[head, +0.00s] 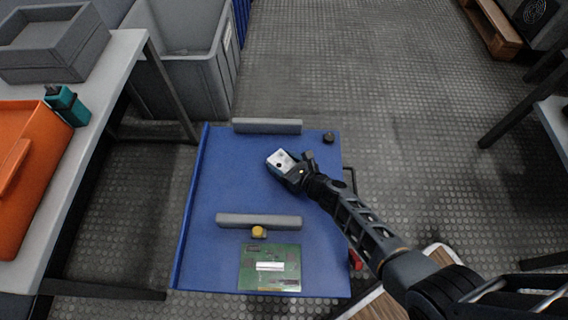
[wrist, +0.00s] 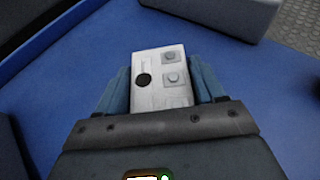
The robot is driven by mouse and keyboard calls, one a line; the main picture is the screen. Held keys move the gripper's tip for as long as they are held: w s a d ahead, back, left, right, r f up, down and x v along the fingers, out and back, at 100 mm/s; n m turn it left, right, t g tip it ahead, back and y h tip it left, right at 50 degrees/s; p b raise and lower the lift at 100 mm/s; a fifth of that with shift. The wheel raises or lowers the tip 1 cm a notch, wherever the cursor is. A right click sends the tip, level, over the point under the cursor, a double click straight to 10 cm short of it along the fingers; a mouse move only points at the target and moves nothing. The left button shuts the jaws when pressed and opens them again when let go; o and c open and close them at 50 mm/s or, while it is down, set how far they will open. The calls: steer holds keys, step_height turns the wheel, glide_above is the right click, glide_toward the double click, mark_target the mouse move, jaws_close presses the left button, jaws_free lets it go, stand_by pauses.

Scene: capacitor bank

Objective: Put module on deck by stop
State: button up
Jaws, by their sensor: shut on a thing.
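The module (head: 281,161) is a small light-grey box. The wrist view shows two square studs and a black round spot on the module (wrist: 161,80). My gripper (head: 287,168) is shut on it, with one blue-grey finger on each side in the wrist view (wrist: 161,88). The blue deck (head: 215,170) lies under my gripper; I cannot tell whether the module touches it. A grey bar stop (head: 267,126) lies at the deck's far edge, and it also shows at the top of the wrist view (wrist: 220,12). A second grey bar (head: 259,221) crosses the deck nearer to me.
A green circuit board (head: 270,281) and a yellow knob (head: 259,232) are at the deck's near end. A small black piece (head: 329,138) sits at the far right corner. A bench with an orange case (head: 30,170) stands left. The deck between the bars is mostly clear.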

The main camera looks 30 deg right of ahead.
steer(key=o, duration=1.3)
steer(key=shift+f, duration=0.1)
steer(key=shift+s+r, duration=0.25)
steer(key=p+v, duration=0.5)
steer(key=v, duration=0.6)
steer(key=shift+s+d+r+p, duration=0.15)
steer(key=shift+s+p, duration=0.1)
steer(key=shift+p, duration=0.15)
